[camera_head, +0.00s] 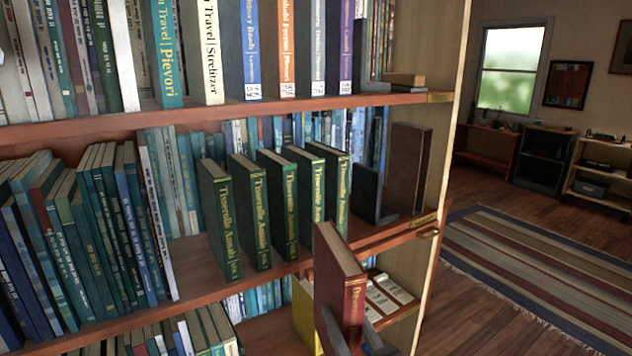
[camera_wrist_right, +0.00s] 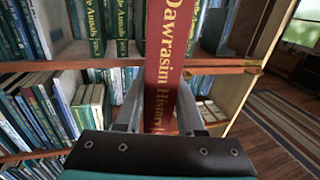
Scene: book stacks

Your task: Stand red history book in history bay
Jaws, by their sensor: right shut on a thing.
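The red book (camera_head: 342,285) is upright, slightly tilted, with gold lettering reading "Dawrasim History" on its spine in the wrist view (camera_wrist_right: 163,65). My right gripper (camera_head: 350,322) is shut on its lower part, one finger on each side, and holds it in front of the shelf, apart from it. The middle shelf (camera_head: 240,283) holds a row of green volumes (camera_head: 284,205) with gold lettering, a dark bookend (camera_head: 369,197) and a brown upright book or board (camera_head: 408,168). I cannot read which bay is history. My left gripper is not in view.
A brass label (camera_head: 424,220) sits on the middle shelf's edge. Leaning blue and green books (camera_head: 105,225) fill the left side. The upper shelf (camera_head: 215,113) is packed with tall books. Open floor with a striped rug (camera_head: 540,265) lies to the right.

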